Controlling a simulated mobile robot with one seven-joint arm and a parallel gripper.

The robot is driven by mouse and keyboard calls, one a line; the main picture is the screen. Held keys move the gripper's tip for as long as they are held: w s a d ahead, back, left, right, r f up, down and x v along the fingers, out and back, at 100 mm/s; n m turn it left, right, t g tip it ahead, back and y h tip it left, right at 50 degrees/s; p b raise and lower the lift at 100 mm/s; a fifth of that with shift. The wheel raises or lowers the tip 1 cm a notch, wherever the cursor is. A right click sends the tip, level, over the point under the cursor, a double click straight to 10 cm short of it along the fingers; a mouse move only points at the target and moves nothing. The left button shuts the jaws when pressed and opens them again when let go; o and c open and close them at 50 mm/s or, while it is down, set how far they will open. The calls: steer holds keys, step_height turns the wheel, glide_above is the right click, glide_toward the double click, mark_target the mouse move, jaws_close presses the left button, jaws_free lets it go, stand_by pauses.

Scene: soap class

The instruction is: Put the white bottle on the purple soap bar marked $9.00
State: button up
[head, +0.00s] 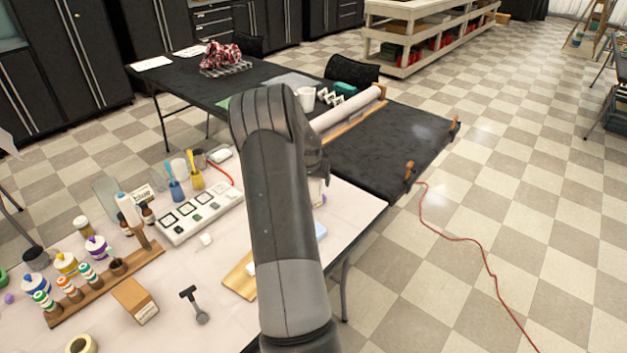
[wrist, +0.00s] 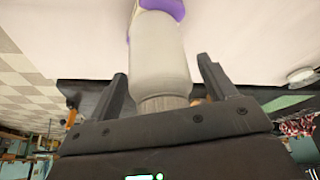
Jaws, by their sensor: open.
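The white bottle (wrist: 160,55) stands between my gripper's two fingers in the wrist view, with its ribbed neck nearest the palm. My gripper (wrist: 162,70) is open, with a gap on both sides of the bottle. The purple soap bar (wrist: 165,7) shows around the bottle's base at the top edge of the wrist view. The bottle appears to rest on it, but the contact is cut off. In the head view my arm hides most of this; part of the bottle (head: 316,189) and a bit of purple (head: 322,201) show to its right. No price mark is readable.
The white table (head: 240,262) holds a wooden rack of bottles (head: 105,290), a small brown box (head: 134,300), a white board with squares (head: 195,215) and a wooden board (head: 240,277) beside my arm. A dark table (head: 400,150) stands behind. The table's right edge is close to the bottle.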

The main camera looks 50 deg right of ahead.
steer(key=v, duration=1.2)
steer(key=a+r+n+t+y, duration=0.1)
steer(key=a+r+n, duration=0.1)
steer(key=a+r, duration=0.5)
steer(key=s+a+r+n+t+y, duration=0.1)
steer(key=a+r+n, duration=0.1)
steer(key=a, duration=1)
steer(key=a+r+n+t+y, duration=0.1)
steer(key=a+r, duration=0.4)
steer(key=a, duration=0.4)
steer(key=s+a+r+n+y, duration=0.1)
steer(key=s+a+n, duration=0.6)
steer(key=s+a, duration=1.1)
steer(key=a+r, duration=0.1)
steer(key=a, duration=0.2)
steer(key=shift+n+t, duration=0.3)
